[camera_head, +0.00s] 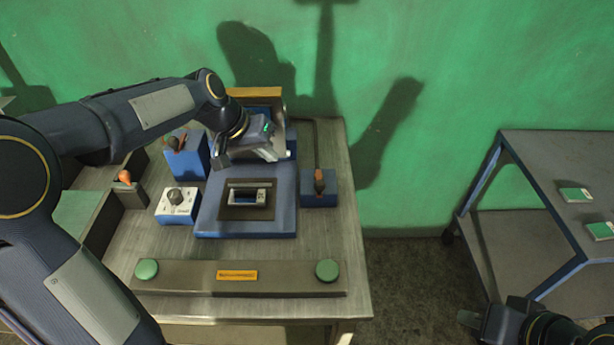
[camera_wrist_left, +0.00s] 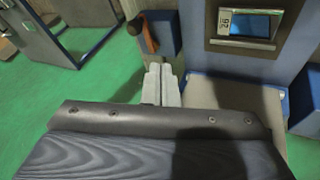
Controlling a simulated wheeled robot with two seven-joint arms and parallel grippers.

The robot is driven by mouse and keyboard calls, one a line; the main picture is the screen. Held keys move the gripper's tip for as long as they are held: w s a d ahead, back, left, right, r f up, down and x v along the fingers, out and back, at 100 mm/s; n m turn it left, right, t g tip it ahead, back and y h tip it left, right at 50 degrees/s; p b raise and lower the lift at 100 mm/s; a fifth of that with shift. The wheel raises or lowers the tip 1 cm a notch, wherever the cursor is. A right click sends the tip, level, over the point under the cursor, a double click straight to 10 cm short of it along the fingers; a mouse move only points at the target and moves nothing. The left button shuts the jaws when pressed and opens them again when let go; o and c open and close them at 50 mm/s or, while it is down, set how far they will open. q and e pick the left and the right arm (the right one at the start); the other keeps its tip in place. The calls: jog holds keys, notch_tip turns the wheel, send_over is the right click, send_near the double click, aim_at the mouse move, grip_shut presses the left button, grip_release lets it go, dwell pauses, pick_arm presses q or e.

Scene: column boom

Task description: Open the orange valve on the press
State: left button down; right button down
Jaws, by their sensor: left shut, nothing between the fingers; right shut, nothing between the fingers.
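The press (camera_head: 245,226) has a blue base and a dark centre plate with a small window. An orange-handled valve (camera_head: 319,180) stands on a blue block at its right side. In the left wrist view the valve (camera_wrist_left: 149,34) shows an orange lever with a dark end, just beyond the fingertips. My left gripper (camera_head: 272,152) hangs over the back of the press, left of and behind this valve, shut and empty. Its pale fingers (camera_wrist_left: 162,82) are together, apart from the valve. My right gripper (camera_head: 472,320) is shut and empty at the lower right, far from the press.
Other orange handles sit on a blue box (camera_head: 187,160) and a grey block (camera_head: 130,194) at left. A white box with a knob (camera_head: 177,204) is beside the press. A bar with two green buttons (camera_head: 238,287) lies in front. A second table (camera_head: 550,165) stands right.

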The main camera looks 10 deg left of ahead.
pick_arm(q)
jog(key=d+r+p+x, duration=0.1)
jog(key=d+p+x, duration=0.1)
jog(key=x, duration=1)
jog(key=shift+s+d+f, duration=0.3)
jog(key=shift+d+f, duration=0.05)
jog(key=shift+d, duration=0.15)
jog(key=shift+d, duration=0.15)
